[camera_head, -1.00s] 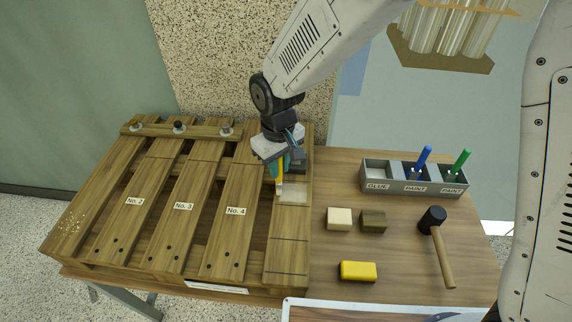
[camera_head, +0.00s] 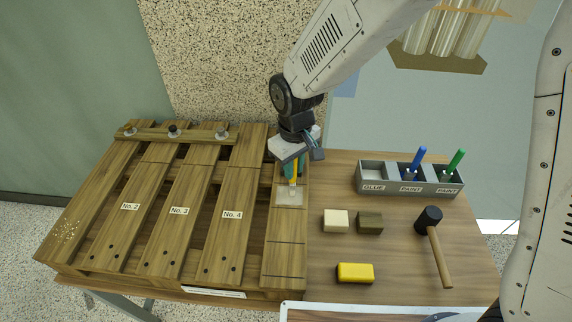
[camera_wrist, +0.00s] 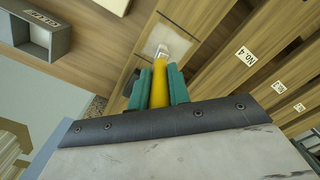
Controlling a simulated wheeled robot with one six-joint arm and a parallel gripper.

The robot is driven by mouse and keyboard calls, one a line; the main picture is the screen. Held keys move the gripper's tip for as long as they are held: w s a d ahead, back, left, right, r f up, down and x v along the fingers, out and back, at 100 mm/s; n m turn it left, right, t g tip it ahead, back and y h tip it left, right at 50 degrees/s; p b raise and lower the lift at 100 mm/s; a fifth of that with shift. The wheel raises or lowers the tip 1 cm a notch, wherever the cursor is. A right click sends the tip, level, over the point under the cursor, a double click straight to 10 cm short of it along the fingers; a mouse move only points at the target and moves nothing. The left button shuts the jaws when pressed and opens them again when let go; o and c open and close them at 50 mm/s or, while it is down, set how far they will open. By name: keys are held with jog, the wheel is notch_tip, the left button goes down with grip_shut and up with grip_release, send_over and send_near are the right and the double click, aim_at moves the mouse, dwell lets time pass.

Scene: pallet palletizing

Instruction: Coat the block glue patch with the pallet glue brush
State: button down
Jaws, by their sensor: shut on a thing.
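My gripper (camera_head: 292,168) is shut on the yellow handle of the glue brush (camera_head: 294,180), which points down over the right-hand board of the pallet. The glue patch (camera_head: 283,197) is a pale, whitish square on that board. The brush tip is at the patch; whether it presses on it I cannot tell. In the wrist view the teal fingers of my gripper (camera_wrist: 160,86) hold the yellow handle (camera_wrist: 159,88), and the pale bristles overlap the glue patch (camera_wrist: 152,47).
The pallet (camera_head: 143,228) has boards labelled No. 2, No. 3 and No. 4. To its right are a grey holder (camera_head: 410,185) with an empty GLUE slot and blue and green brushes, two small blocks (camera_head: 336,221) (camera_head: 369,222), a yellow block (camera_head: 355,273) and a hammer (camera_head: 434,240).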

jog(key=shift+d+f, duration=0.1)
jog(key=shift+d, duration=1.5)
notch_tip(320, 180, up, 7)
jog(key=shift+a, duration=0.1)
dwell(0.5)
jog(key=s+a, duration=0.2)
jog(key=a, duration=0.5)
jog(key=shift+a+f, duration=0.2)
jog(key=shift+f, duration=2.6)
jog(key=shift+f, duration=0.6)
